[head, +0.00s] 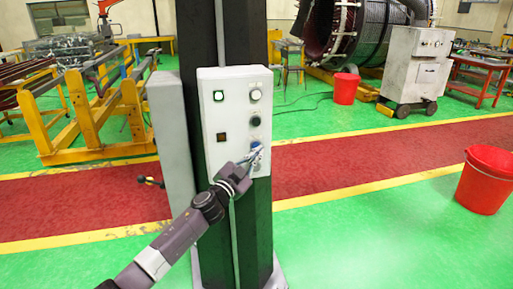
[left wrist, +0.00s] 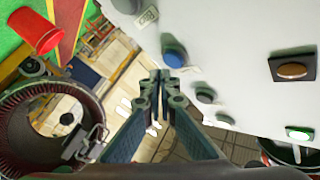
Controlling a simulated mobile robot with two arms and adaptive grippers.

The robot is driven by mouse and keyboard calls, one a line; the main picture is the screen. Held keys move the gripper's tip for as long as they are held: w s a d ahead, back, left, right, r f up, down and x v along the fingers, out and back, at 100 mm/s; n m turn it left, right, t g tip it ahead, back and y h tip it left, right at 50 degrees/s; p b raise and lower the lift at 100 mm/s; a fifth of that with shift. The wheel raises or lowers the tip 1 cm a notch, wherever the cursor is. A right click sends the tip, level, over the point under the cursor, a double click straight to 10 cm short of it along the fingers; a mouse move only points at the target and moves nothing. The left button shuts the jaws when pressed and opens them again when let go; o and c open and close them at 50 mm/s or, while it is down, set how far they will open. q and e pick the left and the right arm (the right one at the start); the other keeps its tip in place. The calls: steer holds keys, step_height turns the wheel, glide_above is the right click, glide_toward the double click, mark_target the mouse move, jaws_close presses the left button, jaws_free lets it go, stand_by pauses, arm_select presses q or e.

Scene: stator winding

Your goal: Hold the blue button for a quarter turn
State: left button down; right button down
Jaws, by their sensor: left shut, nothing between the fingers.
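A light grey control panel (head: 236,84) is fixed to a dark column. The blue button (head: 255,145) is low in its right column of buttons, partly covered by my left gripper. In the left wrist view the blue button (left wrist: 174,56) sits just beyond the fingertips. My left gripper (head: 254,156) reaches in from the lower left, and its fingers (left wrist: 159,76) are shut with nothing between them. The fingertips are right by the button; I cannot tell whether they touch it. My right gripper is not in view.
Above the blue button are a black button (head: 255,121) and a white one (head: 255,95); a lit green button (head: 218,96) is at upper left. A large stator (head: 328,30) stands behind. Red buckets (head: 487,178) and a grey cabinet (head: 415,65) are to the right.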

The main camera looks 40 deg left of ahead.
arm_select(q)
steer(key=shift+a, duration=0.1)
stand_by(0.5)
steer(key=shift+w+a, duration=0.25)
steer(key=shift+w, duration=0.05)
steer(key=shift+w+a, duration=0.2)
steer(key=shift+a, duration=0.15)
stand_by(3.2)
steer(key=shift+d, duration=0.1)
stand_by(2.0)
steer(key=shift+s+d, duration=0.5)
steer(key=shift+d, duration=0.05)
steer(key=shift+d, duration=0.1)
steer(key=shift+s+d+p, duration=1)
steer(key=shift+s+d, duration=0.65)
steer(key=shift+d, duration=0.15)
